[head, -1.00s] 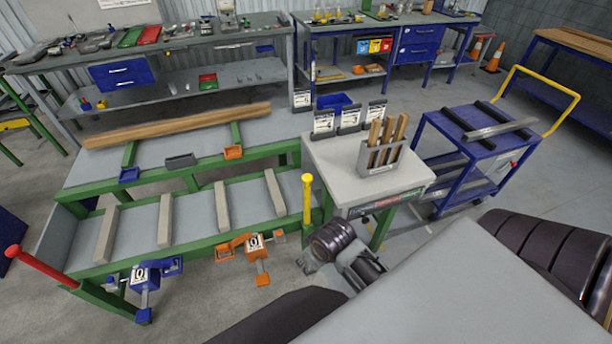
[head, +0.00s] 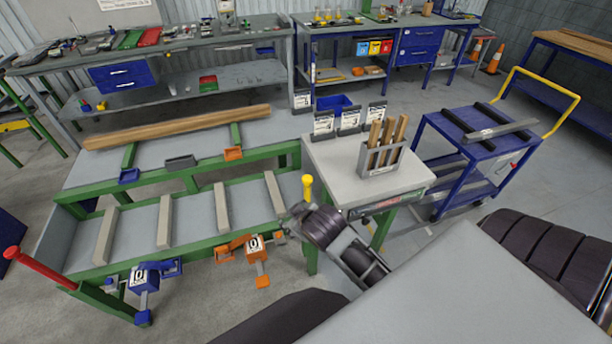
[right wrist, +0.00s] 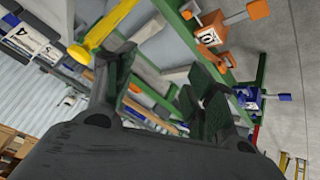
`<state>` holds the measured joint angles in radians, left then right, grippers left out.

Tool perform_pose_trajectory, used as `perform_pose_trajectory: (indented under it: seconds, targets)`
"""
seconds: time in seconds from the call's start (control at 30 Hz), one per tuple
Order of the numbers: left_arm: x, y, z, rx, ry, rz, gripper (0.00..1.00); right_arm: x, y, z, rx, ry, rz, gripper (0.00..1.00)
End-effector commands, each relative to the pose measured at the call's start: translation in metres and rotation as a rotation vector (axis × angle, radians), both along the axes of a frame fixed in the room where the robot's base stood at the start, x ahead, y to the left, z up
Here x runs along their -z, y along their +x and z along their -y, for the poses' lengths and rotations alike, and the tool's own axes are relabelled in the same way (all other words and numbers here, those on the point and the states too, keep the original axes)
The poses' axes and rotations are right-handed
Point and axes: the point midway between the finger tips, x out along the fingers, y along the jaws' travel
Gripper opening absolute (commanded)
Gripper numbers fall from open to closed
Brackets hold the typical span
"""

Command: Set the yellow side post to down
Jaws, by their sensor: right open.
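The yellow side post (head: 307,187) stands upright at the right end of the green-framed runout table (head: 205,260) in the head view. Its rounded top shows; its lower part is hidden behind my right gripper (head: 298,212). In the right wrist view the yellow post (right wrist: 105,27) crosses the upper left, outside the left finger and not between the jaws. My right gripper (right wrist: 160,68) is open and empty, close beside the post. Whether it touches the post I cannot tell. My left gripper is not in view.
A red post (head: 40,266) leans at the table's left end. An orange clamp (head: 254,245) and a blue clamp (head: 145,276) sit on the front rail. A grey-topped stand (head: 335,165) with a holder of wooden sticks is close right of the post. A blue cart (head: 480,150) stands farther right.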

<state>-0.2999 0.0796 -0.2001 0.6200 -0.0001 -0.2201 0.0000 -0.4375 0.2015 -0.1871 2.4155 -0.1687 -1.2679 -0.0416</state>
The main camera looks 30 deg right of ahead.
Motion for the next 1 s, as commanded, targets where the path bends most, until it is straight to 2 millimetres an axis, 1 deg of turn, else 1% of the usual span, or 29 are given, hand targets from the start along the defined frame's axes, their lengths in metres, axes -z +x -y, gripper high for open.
perform_pose_trajectory:
  seconds: [0.03, 0.2, 0.27, 0.3, 0.5, 0.7, 0.83, 1.0]
  targets:
    - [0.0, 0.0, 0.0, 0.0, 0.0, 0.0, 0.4, -0.011, 0.016, 0.0, -0.021, -0.028, 0.061, 0.54]
    - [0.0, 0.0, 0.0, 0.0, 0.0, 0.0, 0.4, -0.051, 0.06, -0.006, -0.095, -0.122, 0.26, 0.54]
    - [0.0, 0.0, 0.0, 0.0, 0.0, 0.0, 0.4, -0.065, 0.073, -0.01, -0.125, -0.157, 0.33, 0.54]
    - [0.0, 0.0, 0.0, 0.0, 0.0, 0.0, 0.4, -0.076, 0.082, -0.012, -0.144, -0.181, 0.377, 0.54]
    - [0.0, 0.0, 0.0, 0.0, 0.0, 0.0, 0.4, -0.129, 0.116, -0.03, -0.25, -0.305, 0.602, 0.54]
    - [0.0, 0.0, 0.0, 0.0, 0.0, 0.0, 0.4, -0.181, 0.138, -0.055, -0.368, -0.434, 0.821, 0.54]
    - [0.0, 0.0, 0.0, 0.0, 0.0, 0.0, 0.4, -0.212, 0.145, -0.075, -0.454, -0.524, 0.958, 0.54]
    - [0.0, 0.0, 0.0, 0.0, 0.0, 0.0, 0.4, -0.247, 0.148, -0.103, -0.575, -0.646, 1.128, 0.54]
